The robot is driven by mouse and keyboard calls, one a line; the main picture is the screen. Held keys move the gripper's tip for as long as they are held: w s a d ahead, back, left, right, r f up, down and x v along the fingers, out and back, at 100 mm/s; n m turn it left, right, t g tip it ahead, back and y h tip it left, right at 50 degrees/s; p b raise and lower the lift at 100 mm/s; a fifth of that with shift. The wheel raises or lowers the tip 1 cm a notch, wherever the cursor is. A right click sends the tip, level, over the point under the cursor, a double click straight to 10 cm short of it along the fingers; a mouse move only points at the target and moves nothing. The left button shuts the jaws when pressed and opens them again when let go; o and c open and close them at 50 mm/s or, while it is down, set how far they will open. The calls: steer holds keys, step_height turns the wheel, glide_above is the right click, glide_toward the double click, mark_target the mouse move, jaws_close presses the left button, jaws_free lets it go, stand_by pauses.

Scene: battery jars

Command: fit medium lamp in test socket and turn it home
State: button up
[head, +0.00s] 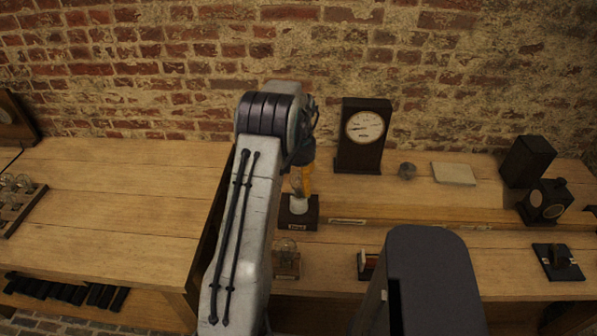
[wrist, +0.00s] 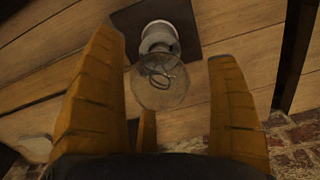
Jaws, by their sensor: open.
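The test socket is a white holder (head: 299,205) on a dark base (head: 313,213) with a small label, at the middle of the bench in the head view. In the wrist view the white socket (wrist: 158,36) sits on its dark square plate (wrist: 193,18). A clear glass lamp (wrist: 160,86) with a visible filament stands at the socket; whether it is seated fully cannot be told. My gripper (head: 300,180) is over the socket, its yellow fingers (wrist: 163,65) spread on both sides of the lamp, with gaps showing.
A dark-cased dial meter (head: 364,135) stands behind, right of my gripper. Another lamp (head: 287,247) sits in a wooden holder in front. A rack of lamps (head: 18,195) is at far left. Dark boxes (head: 526,162) stand at right. A pale slab (head: 453,173) lies on the bench.

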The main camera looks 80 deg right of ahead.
steer(key=shift+f, duration=0.35)
steer(key=shift+c, duration=0.4)
steer(key=c, duration=1.3)
steer(key=m+b, duration=0.1)
steer(key=m, duration=0.5)
steer(key=shift+c, duration=0.2)
steer(key=o, duration=1.4)
steer(key=shift+c, duration=0.2)
